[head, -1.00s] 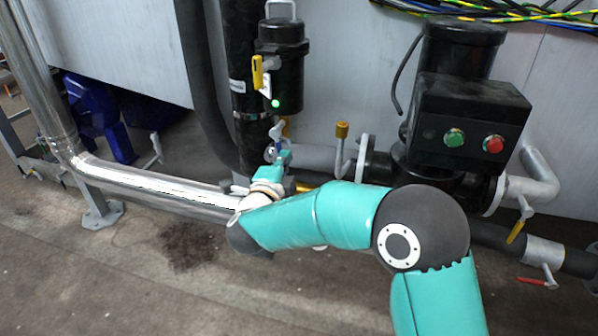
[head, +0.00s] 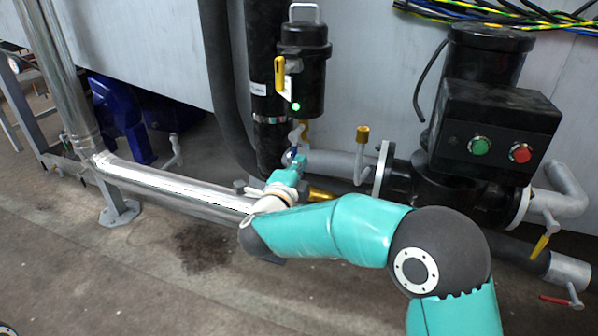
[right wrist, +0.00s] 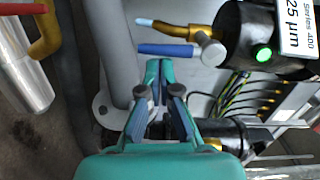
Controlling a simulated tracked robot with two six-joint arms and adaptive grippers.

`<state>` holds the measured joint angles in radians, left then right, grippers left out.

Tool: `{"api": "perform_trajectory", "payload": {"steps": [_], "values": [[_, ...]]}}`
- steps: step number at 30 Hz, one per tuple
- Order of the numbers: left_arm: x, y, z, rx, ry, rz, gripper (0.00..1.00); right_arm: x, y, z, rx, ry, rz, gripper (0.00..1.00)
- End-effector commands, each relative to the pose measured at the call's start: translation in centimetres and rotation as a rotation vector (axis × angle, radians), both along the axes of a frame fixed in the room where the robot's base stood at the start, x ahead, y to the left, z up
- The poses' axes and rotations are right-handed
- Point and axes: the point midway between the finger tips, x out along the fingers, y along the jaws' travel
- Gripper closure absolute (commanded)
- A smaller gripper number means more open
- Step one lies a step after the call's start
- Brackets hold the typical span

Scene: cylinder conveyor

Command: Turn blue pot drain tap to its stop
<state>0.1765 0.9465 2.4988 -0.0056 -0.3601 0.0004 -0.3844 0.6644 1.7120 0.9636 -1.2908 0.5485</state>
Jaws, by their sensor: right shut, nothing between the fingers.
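The black pot (head: 303,78) with a lit green lamp stands against the grey wall in the head view. Its drain tap (head: 297,135) hangs below it. In the right wrist view, the tap's blue handle (right wrist: 165,49) points left from a grey hub (right wrist: 212,50) on a brass fitting. My right gripper (head: 299,160) is just below the tap; in the right wrist view my right gripper (right wrist: 158,66) is shut and empty, its tips just below the blue handle. I cannot tell if they touch it. My left gripper is out of view.
A yellow lever (head: 279,73) is on the pot's left side. A grey pipe with a brass-capped stub (head: 362,135) runs to the right of the tap. A black box (head: 495,130) with green and red buttons stands further right. A shiny pipe (head: 170,188) runs at the left.

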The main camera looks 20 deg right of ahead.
Motion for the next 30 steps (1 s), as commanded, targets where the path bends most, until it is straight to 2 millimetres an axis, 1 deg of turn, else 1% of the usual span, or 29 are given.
{"api": "perform_trajectory", "payload": {"steps": [5, 9, 12, 18, 21, 24, 27, 30], "values": [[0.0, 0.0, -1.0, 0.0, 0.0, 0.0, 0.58, -0.7, -0.6, -0.3, 0.001, -0.001, 0.005, 1.0], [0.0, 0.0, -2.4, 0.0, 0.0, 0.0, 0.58, -1.8, -1.8, -0.4, 0.001, -0.002, 0.013, 1.0], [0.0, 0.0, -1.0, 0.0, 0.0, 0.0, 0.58, -3.6, -0.4, 0.2, -0.001, 0.002, 0.021, 1.0], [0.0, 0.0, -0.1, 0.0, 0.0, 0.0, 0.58, -7.2, 1.9, 0.2, -0.001, 0.001, 0.022, 1.0], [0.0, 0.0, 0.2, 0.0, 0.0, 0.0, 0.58, -8.5, 2.8, 0.1, -0.002, 0.0, 0.021, 1.0], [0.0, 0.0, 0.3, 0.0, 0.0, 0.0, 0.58, -9.5, 3.3, 0.1, 0.001, 0.001, 0.019, 1.0], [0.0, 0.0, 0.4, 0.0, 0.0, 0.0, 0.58, -10.0, 3.6, 0.0, -0.001, 0.0, 0.018, 1.0], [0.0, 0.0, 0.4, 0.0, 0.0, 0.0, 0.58, -10.1, 3.3, -0.2, 0.0, 0.003, 0.01, 1.0]]}}
